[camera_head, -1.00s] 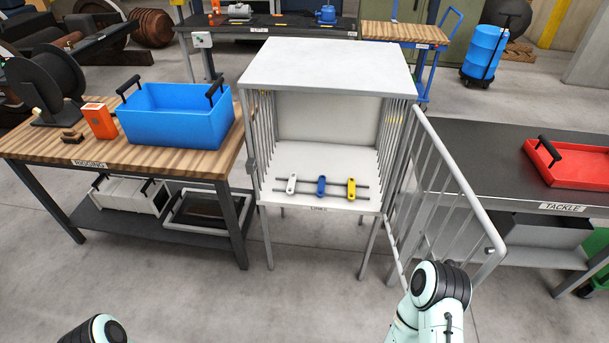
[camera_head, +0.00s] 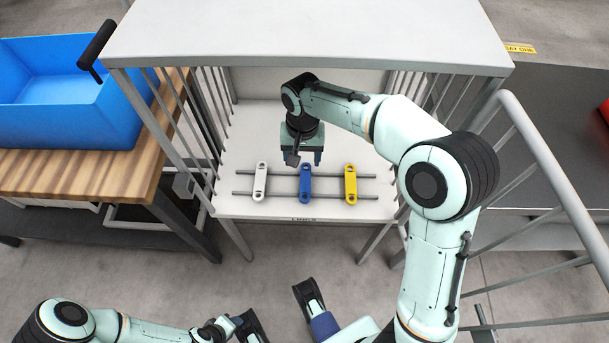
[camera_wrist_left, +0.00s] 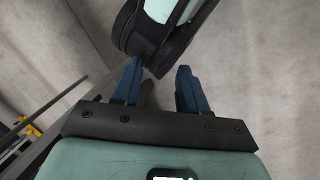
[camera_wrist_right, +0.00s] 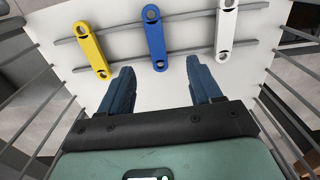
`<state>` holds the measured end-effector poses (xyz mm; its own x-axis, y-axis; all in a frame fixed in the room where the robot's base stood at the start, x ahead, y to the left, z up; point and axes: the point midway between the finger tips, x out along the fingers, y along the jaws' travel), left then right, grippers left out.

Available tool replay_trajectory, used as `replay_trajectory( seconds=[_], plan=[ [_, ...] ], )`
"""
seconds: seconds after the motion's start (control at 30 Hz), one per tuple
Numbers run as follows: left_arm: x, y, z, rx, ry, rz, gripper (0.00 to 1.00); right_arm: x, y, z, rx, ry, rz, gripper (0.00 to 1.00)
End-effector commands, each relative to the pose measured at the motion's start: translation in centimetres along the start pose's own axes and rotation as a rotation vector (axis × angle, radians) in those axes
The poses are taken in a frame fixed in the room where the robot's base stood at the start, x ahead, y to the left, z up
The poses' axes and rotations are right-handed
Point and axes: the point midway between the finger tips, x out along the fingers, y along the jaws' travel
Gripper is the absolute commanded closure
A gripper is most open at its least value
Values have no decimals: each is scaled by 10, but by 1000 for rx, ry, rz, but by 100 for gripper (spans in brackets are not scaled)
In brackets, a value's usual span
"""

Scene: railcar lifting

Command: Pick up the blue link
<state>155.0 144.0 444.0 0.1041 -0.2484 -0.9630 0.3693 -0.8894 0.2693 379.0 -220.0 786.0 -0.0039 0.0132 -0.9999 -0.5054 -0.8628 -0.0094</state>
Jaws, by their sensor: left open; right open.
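The blue link (camera_head: 305,184) lies across two grey rods on the white cage floor, between a white link (camera_head: 260,182) and a yellow link (camera_head: 350,184). In the right wrist view the blue link (camera_wrist_right: 154,36) lies beyond the fingertips, roughly in line with the gap between them. My right gripper (camera_head: 304,160) is inside the cage, open and empty, just behind the blue link. It also shows in the right wrist view (camera_wrist_right: 163,80). My left gripper (camera_wrist_left: 160,75) is open and empty, low in front of the cage, near one of my own arm parts.
The cage (camera_head: 310,36) has a solid roof, barred sides and a barred door (camera_head: 555,165) swung open to the right. A blue bin (camera_head: 60,95) stands on the wooden bench (camera_head: 150,165) at left. The floor in front is grey concrete.

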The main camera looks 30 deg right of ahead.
Motion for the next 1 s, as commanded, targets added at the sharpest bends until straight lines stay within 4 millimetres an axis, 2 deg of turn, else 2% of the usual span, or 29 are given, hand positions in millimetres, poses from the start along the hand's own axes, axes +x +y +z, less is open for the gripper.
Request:
replay_trajectory(
  seconds=[0.07, 0.13, 0.4, 0.5, 0.77, 0.93, 1.0],
  plan=[
    [5, -2, -3, -2, 8, -1, 57, -5, 3, -1, 16, 6, 6, 36],
    [8, -3, -7, -3, 20, -2, 57, 0, 4, -2, 22, 5, 10, 36],
    [24, -10, -33, -9, 93, -6, 57, 52, 5, -2, 22, 2, 13, 36],
    [28, -11, -41, -10, 113, -7, 57, 64, 5, -2, 22, 4, 11, 36],
    [33, -13, -49, -11, 136, -9, 57, 79, 7, -2, 21, 4, 11, 36],
    [44, -18, -68, -15, 188, -12, 57, 106, 11, -4, 20, 2, 12, 36],
    [49, -23, -65, -20, 176, -20, 57, 116, 11, -4, 19, 2, 11, 36]
  ],
)
